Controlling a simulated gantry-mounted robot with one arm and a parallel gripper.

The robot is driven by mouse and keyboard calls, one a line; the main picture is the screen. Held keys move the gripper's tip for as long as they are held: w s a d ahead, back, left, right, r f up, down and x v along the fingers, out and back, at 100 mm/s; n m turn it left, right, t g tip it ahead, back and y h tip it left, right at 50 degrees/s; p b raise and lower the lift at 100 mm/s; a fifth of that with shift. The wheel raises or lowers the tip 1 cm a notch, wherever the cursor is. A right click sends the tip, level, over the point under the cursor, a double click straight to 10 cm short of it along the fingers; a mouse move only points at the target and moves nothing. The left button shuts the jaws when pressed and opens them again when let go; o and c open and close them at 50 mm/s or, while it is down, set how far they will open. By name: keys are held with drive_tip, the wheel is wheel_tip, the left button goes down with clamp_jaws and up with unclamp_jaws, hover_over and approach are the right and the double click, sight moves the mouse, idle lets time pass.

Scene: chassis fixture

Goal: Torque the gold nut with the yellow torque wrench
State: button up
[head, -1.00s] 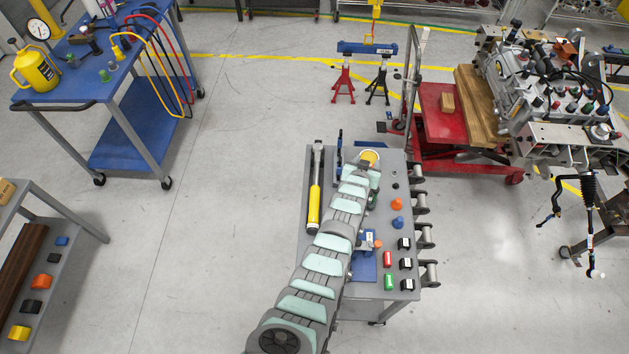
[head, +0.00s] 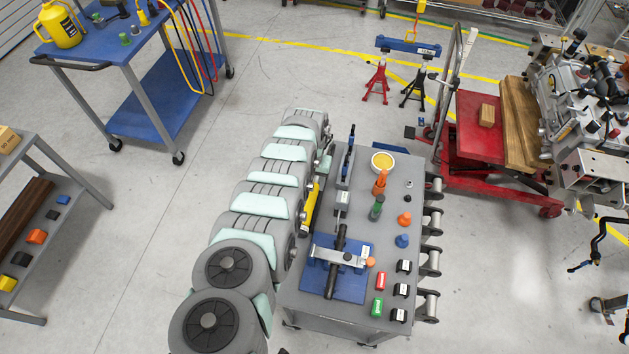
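The yellow torque wrench (head: 311,206) lies along the left edge of the grey cart top (head: 385,172). My arm covers much of it, and only part of the yellow handle shows. My gripper (head: 326,164) is at the far end of my arm, beside the cart's left edge near the wrench. It is small and mostly hidden by my own wrist, so I cannot tell whether its fingers are open or touch the wrench. I cannot pick out a gold nut. The chassis fixture (head: 590,105) with its many fittings stands at the upper right, cut off by the picture edge.
A blue fixture plate (head: 318,285) with a dark bar, coloured knobs and a yellow-filled cup (head: 382,161) occupy the cart top. A red lift table (head: 475,130) stands between cart and chassis. A blue cart (head: 150,110) is at upper left.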

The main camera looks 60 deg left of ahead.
sight(312, 191)
wheel_tip(312, 191, down, 8)
drive_tip(key=b, duration=0.6)
drive_tip(key=shift+r, duration=0.1)
drive_tip(key=shift+c, duration=0.2)
clamp_jaws()
idle(0.6)
drive_tip(key=shift+r, duration=0.2)
wheel_tip(312, 191, up, 7)
drive_tip(key=p, duration=0.7)
drive_tip(key=shift+w+f, duration=0.1)
idle(0.6)
